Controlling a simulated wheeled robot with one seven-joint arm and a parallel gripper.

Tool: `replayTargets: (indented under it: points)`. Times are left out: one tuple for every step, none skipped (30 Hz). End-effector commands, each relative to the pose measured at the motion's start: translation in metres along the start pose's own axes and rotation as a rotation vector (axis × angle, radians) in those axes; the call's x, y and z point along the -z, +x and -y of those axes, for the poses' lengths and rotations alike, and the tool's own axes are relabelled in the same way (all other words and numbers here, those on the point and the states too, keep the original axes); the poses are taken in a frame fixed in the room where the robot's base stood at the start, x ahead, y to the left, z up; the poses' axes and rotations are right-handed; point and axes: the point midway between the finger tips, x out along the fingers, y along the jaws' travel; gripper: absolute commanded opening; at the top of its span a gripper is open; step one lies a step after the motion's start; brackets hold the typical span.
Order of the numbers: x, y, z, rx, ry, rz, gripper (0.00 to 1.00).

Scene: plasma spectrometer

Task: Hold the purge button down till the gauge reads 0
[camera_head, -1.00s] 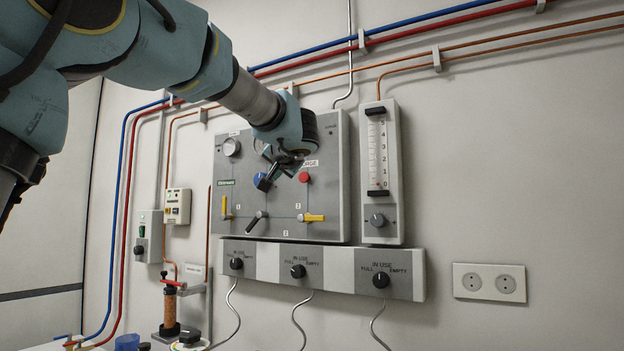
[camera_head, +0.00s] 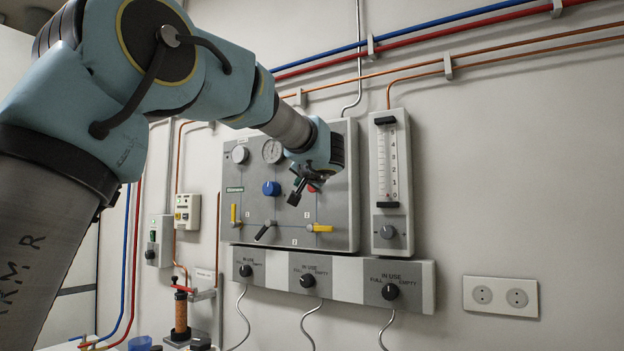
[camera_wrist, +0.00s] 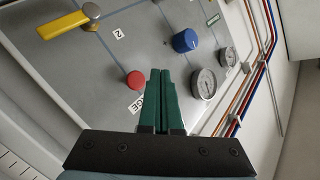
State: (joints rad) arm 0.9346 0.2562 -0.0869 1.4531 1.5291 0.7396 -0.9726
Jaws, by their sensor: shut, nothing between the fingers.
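The red purge button (camera_wrist: 135,79) is round and sits on the grey panel (camera_head: 345,215). In the wrist view it lies just left of my fingertips, apart from them in the picture. Part of the PURGE label (camera_wrist: 137,104) shows beside it. In the head view the red button (camera_head: 313,188) is partly hidden behind my wrist. My gripper (camera_head: 295,197), with green fingers in the wrist view (camera_wrist: 160,72), is shut and empty in front of the panel, between the blue knob and the red button. A round dial gauge (camera_head: 272,151) is at the panel's top; its reading is too small to tell.
The blue knob (camera_head: 271,188) and yellow lever (camera_head: 320,228) are close by; a black lever (camera_head: 265,231) is below. A scaled tube meter (camera_head: 388,170) stands to the right. Three IN USE knobs sit on the lower strip (camera_head: 345,280). The wall farther right is mostly clear.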

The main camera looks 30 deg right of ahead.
Motion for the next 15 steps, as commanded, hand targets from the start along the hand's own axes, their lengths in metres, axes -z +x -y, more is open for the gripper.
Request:
replayTargets:
  points:
    - [0.008,0.004,-0.001,-0.002,0.000,0.001,0.00]
    - [0.009,0.007,-0.004,-0.002,0.000,0.001,0.00]
    - [0.008,0.011,-0.008,-0.002,-0.001,0.000,0.00]
    - [0.010,0.013,-0.010,-0.001,-0.002,0.000,0.00]
    - [0.011,0.015,-0.012,-0.002,-0.001,0.000,0.00]
    - [0.013,0.017,-0.013,-0.001,-0.001,0.000,0.00]
    - [0.014,0.019,-0.014,-0.001,-0.001,-0.001,0.00]
    - [0.015,0.020,-0.015,-0.001,-0.001,-0.001,0.00]
    - [0.016,0.021,-0.016,-0.001,0.000,0.000,0.00]
    - [0.017,0.022,-0.017,-0.001,0.000,-0.001,0.00]
    - [0.017,0.023,-0.018,-0.001,-0.001,-0.001,0.00]
    - [0.018,0.024,-0.018,-0.001,-0.001,-0.001,0.00]
    - [0.018,0.024,-0.018,-0.001,-0.001,-0.001,0.00]
    - [0.018,0.024,-0.018,-0.001,-0.001,0.000,0.00]
    - [0.018,0.025,-0.019,0.000,-0.001,0.000,0.00]
